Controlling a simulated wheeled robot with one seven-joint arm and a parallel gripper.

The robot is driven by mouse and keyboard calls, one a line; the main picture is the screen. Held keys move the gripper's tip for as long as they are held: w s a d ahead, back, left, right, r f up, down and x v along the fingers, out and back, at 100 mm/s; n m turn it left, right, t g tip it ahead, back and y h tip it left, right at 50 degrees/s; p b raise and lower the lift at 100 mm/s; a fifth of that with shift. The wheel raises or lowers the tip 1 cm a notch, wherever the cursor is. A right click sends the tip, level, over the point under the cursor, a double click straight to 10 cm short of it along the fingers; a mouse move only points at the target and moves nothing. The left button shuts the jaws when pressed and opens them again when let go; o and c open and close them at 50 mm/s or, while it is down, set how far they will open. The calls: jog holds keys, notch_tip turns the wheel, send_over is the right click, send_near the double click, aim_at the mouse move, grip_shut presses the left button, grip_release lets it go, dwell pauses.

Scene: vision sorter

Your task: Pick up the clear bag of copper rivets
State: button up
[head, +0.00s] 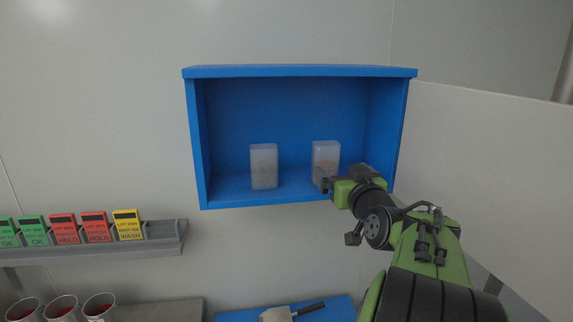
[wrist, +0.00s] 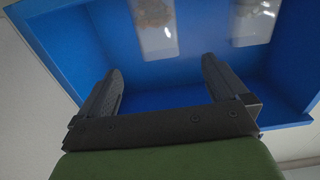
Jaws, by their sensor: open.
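Two clear bags stand upright inside the blue wall cabinet (head: 295,72). The right bag (head: 326,153) shows tan-brown contents low down, partly covered by my gripper. The left bag (head: 264,163) has pale contents that are hard to tell. In the wrist view, which looks upside down, one bag (wrist: 155,35) has copper-brown contents and the other bag (wrist: 252,25) has paler, greyish bits. My gripper (wrist: 162,68) is open and empty, its fingers apart and pointing toward the copper-brown bag with a gap before it. In the head view my gripper (head: 341,179) is at the cabinet's lower right front.
The cabinet's side walls and front lip are close to my gripper. A pale panel (head: 490,150) stands to the right. A grey rail (head: 160,240) with coloured lot cards, several cups (head: 62,308) and a blue mat (head: 340,308) with a scoop lie lower down.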

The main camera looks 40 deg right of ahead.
aim_at(329, 156)
jog(key=p+x, duration=0.3)
jog(key=x, duration=0.7)
jog(key=shift+d+p, duration=0.2)
jog(key=shift+p, duration=0.15)
jog(key=p+x, duration=0.2)
jog(key=x, duration=0.3)
jog(key=shift+s+a, duration=0.15)
jog(key=shift+s, duration=0.05)
jog(key=shift+c, duration=0.8)
jog(key=c, duration=1)
